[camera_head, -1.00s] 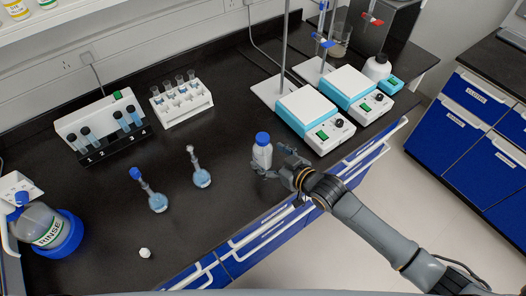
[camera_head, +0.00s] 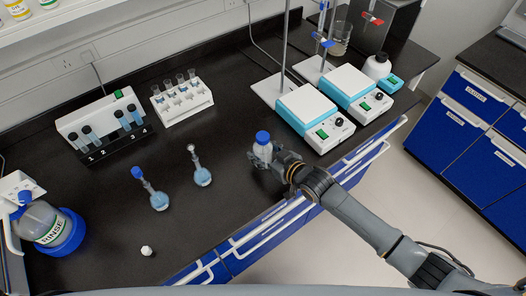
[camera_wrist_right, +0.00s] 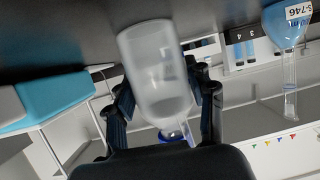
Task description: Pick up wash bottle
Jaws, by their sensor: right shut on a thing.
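The wash bottle (camera_head: 262,149) is small and whitish with a blue cap, near the front right of the black bench. My right gripper (camera_head: 265,163) is shut around its lower body from the right. In the right wrist view, the translucent bottle (camera_wrist_right: 157,66) stands between the fingers (camera_wrist_right: 160,100), with its blue cap (camera_wrist_right: 172,136) low in the picture. The bottle looks near upright. I cannot tell whether its base touches the bench. My left gripper is not in view.
Two blue-filled flasks (camera_head: 158,200) (camera_head: 201,175) stand left of the bottle. Two hotplate stirrers (camera_head: 315,117) (camera_head: 356,92) stand behind right. A rinse bottle (camera_head: 45,226) is at far left, and a small white stopper (camera_head: 147,251) lies at the front.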

